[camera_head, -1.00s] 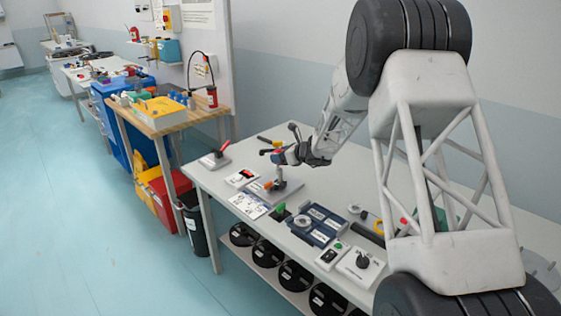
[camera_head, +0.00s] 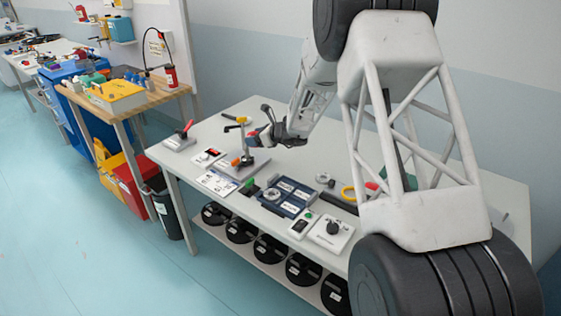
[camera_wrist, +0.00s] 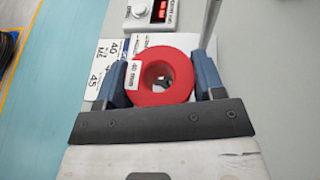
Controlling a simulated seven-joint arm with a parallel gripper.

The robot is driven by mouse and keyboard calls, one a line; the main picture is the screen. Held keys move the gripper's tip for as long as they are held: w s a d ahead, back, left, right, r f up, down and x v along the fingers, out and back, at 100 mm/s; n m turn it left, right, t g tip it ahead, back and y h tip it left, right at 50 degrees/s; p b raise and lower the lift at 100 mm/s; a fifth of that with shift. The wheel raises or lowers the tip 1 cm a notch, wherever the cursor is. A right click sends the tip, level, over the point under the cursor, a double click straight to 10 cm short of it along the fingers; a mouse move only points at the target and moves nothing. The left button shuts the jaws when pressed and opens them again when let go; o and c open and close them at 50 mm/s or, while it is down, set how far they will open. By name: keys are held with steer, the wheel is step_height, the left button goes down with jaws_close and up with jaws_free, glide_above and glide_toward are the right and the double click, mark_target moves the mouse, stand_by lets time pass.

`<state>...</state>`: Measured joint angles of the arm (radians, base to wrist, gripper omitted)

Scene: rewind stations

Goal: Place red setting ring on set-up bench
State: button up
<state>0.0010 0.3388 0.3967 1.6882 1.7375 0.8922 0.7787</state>
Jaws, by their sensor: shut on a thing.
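The red setting ring (camera_wrist: 180,88) has a thick body, a round hole and a small white label, which I cannot read for sure. In the wrist view my gripper (camera_wrist: 162,82) is shut on it, one blue finger on each side. The exact gap between ring, stand and bench top cannot be told.
Black reels sit on the shelf below. Bare bench top shows at the back left.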

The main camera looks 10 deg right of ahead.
steer(key=s+d+f, duration=0.2)
steer(key=s+d, duration=0.2)
steer(key=s, duration=0.1)
steer(key=s+d+f, duration=0.2)
steer(key=s+d, duration=0.2)
steer(key=s, duration=0.1)
steer(key=s+d+f, duration=0.3)
steer(key=s+d, duration=0.1)
steer(key=s, duration=0.1)
steer(key=shift+s+d, duration=0.2)
steer(key=shift+w, duration=0.15)
glide_above(286, 165)
steer(key=shift+f, duration=0.7)
steer(key=shift+w, duration=0.1)
steer(key=shift+f, duration=0.1)
steer(key=shift+f, duration=1.7)
steer(key=shift+f, duration=0.1)
steer(key=o, duration=1.1)
steer(key=shift+c, duration=0.2)
